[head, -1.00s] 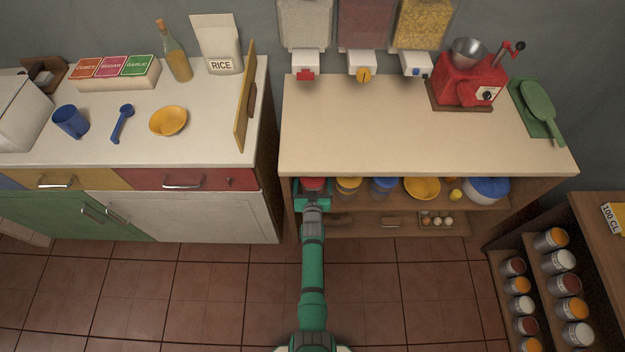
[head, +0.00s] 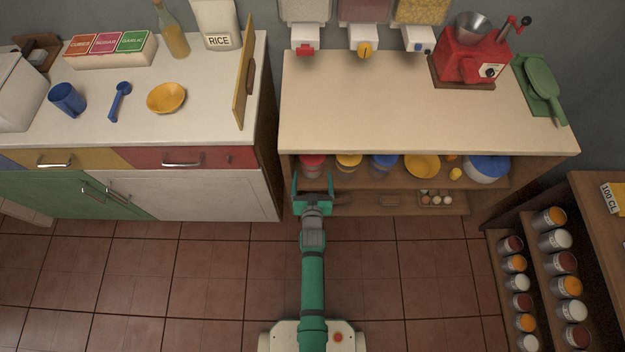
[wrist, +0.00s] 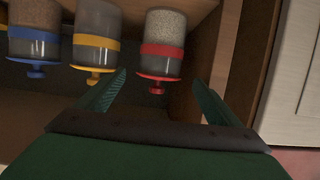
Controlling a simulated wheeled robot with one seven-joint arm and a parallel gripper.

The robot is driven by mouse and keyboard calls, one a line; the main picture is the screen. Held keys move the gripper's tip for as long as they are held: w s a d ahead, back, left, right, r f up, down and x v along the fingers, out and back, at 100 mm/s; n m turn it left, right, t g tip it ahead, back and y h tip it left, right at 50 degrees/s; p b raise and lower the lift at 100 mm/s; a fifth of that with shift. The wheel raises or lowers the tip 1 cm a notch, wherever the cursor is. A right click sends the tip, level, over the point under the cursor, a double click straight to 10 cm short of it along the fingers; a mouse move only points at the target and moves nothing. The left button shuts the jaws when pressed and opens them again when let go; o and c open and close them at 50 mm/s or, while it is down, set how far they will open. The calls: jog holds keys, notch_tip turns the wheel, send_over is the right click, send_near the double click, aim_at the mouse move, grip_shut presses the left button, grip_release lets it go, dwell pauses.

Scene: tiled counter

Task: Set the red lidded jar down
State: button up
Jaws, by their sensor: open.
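The red lidded jar (head: 312,165) stands on the upper shelf under the wooden counter, at the shelf's left end. In the wrist view the red lidded jar (wrist: 163,40) appears upside down, its clear body pale with contents and its red lid and knob lowest. My gripper (head: 313,181) is in front of the shelf, just short of the jar. Its two green fingers are spread in the wrist view (wrist: 159,78), with nothing held between them. The jar looks clear of both fingers.
A yellow-lidded jar (head: 348,166) and a blue-lidded jar (head: 384,167) stand to the right of the red one. A yellow bowl (head: 422,167) is further along. The lower shelf holds an egg tray (head: 441,198). The floor (head: 200,270) in front is clear.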

jog(key=r+v, duration=0.1)
jog(key=v, duration=2.2)
jog(key=s+r, duration=1.5)
jog(key=r, duration=0.4)
jog(key=shift+s+r+t, duration=0.15)
jog(key=shift+r+t, duration=0.1)
jog(key=shift+t, duration=0.15)
